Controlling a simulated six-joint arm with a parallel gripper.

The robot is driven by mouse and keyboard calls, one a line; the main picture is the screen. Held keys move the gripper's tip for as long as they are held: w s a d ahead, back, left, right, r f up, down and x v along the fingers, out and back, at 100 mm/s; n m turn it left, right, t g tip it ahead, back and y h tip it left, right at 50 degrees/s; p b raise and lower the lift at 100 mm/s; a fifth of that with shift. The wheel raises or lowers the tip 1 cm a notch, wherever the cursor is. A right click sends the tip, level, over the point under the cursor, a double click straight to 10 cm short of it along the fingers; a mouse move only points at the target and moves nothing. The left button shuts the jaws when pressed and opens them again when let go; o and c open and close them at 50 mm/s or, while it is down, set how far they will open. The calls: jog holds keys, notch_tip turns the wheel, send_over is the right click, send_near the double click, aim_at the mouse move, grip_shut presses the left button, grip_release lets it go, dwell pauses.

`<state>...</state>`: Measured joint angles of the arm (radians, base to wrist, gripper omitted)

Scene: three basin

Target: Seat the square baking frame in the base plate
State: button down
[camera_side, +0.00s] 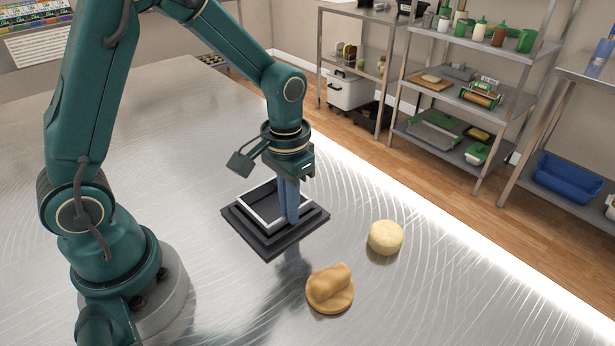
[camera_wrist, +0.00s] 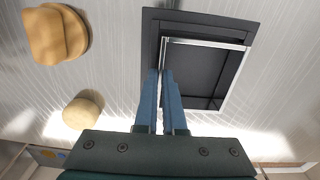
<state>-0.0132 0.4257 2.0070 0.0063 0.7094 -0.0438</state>
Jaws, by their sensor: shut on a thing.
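The square baking frame (camera_side: 254,212) is a thin, silver-white open square at the dark base plate (camera_side: 262,248), which lies on the metal table. My gripper (camera_side: 292,220) points down with its blue fingers shut on the right-hand wall of the frame. In the wrist view the gripper (camera_wrist: 164,74) pinches the frame's left wall, and the frame's bright top wall (camera_wrist: 205,42) lies inside the outline of the base plate (camera_wrist: 205,23). The frame is over or in the plate's stepped recess; I cannot tell whether it touches the bottom. The fingers hide part of one wall.
A round pale cheese-like block (camera_side: 385,238) and a tan bread-like lump (camera_side: 330,289) stand on the table to the right and front of the plate. Both are apart from it. The table behind and left of the plate is clear. Shelves stand beyond the table edge.

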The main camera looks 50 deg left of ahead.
jog(key=shift+f, duration=0.1)
jog(key=c, duration=1)
grip_release()
notch_tip(320, 180, up, 12)
jog(key=f, duration=0.1)
jog(key=s+r+t, duration=0.2)
jog(key=s+t, duration=0.3)
jog(key=s, duration=0.5)
jog(key=shift+d+r+m+t, duration=0.15)
jog(key=shift+d+m+t, duration=0.05)
jog(key=shift+m+t, duration=0.1)
